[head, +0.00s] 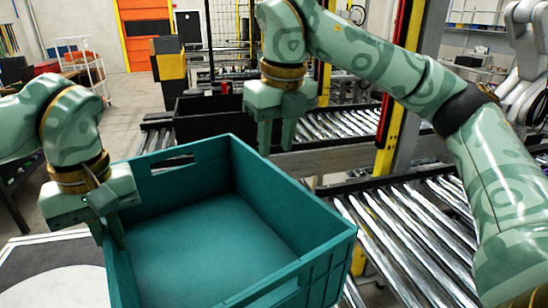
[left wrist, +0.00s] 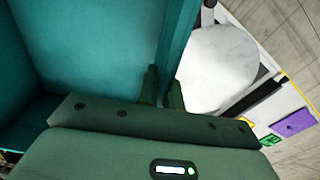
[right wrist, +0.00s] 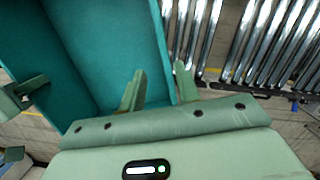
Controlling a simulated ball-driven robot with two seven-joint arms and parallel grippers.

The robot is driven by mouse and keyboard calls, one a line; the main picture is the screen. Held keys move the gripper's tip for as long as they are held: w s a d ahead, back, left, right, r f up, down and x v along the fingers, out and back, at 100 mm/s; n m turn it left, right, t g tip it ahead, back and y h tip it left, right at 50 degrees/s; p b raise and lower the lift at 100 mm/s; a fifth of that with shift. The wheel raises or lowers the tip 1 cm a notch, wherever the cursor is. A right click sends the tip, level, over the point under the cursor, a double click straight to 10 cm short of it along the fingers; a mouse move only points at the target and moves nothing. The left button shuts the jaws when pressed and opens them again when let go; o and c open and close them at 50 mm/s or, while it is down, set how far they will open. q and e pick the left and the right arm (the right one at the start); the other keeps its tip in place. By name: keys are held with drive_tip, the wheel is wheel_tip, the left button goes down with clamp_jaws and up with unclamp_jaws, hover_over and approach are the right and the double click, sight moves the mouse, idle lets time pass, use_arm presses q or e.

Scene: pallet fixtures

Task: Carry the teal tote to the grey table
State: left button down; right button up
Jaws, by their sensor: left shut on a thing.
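The teal tote (head: 215,240) is open and looks empty, right in front of me in the head view. It also fills much of the left wrist view (left wrist: 90,50) and the right wrist view (right wrist: 110,45). My left gripper (head: 108,235) is shut on the tote's left wall, one finger on each side of it. My right gripper (head: 276,150) is open at the tote's right wall near the far corner. Its fingers (right wrist: 160,90) stand apart, one over the inside and one outside. What is under the tote is hidden. I cannot make out a grey table for certain.
A roller conveyor (head: 400,235) runs close along the tote's right side. Another conveyor with black bins (head: 215,118) lies behind it. A yellow post (head: 388,140) stands between them. Open floor (head: 130,95) shows at the back left, near a white rack (head: 88,68).

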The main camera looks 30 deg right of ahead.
wheel_tip(320, 180, down, 11)
drive_tip(key=w, duration=0.1)
drive_tip(key=shift+w, duration=0.4)
use_arm(q)
drive_tip(key=shift+r, duration=0.1)
use_arm(e)
clamp_jaws()
use_arm(q)
drive_tip(key=shift+d, duration=0.1)
use_arm(e)
drive_tip(key=shift+a, duration=0.1)
use_arm(q)
drive_tip(key=shift+s+d, duration=0.1)
drive_tip(key=shift+d, duration=0.05)
use_arm(e)
drive_tip(key=shift+a+r, duration=0.1)
idle(0.6)
use_arm(q)
drive_tip(key=c, duration=1.5)
unclamp_jaws()
drive_tip(key=shift+a, duration=0.2)
